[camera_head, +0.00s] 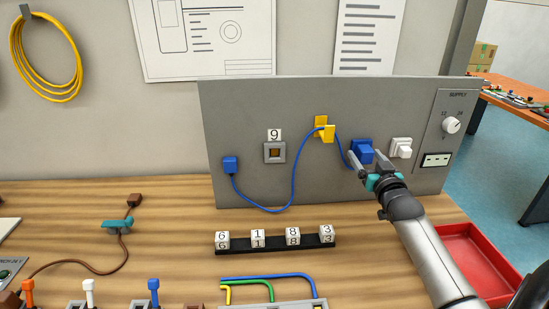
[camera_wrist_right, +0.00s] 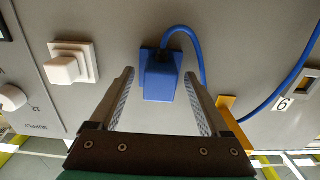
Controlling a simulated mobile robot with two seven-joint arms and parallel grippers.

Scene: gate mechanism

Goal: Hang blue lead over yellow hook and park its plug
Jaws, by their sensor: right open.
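The blue lead (camera_head: 294,178) runs from a blue connector (camera_head: 230,165) at the panel's left, dips, and rises over the yellow hook (camera_head: 324,130). From the hook it drops to the blue plug (camera_head: 361,150), which sits against the panel beside a white plug-like block (camera_head: 401,147). My right gripper (camera_head: 368,160) is open at the blue plug. In the right wrist view the blue plug (camera_wrist_right: 160,80) lies between and beyond the two spread fingers, with a gap on each side. The yellow hook (camera_wrist_right: 228,110) shows partly behind a finger. My left gripper is not in view.
The grey panel (camera_head: 250,100) stands on the wooden bench, with a supply knob (camera_head: 451,125) at its right. A black rail (camera_head: 275,247) with numbered cubes lies in front. A red tray (camera_head: 470,250) is beside my right arm. Bench between panel and rail is clear.

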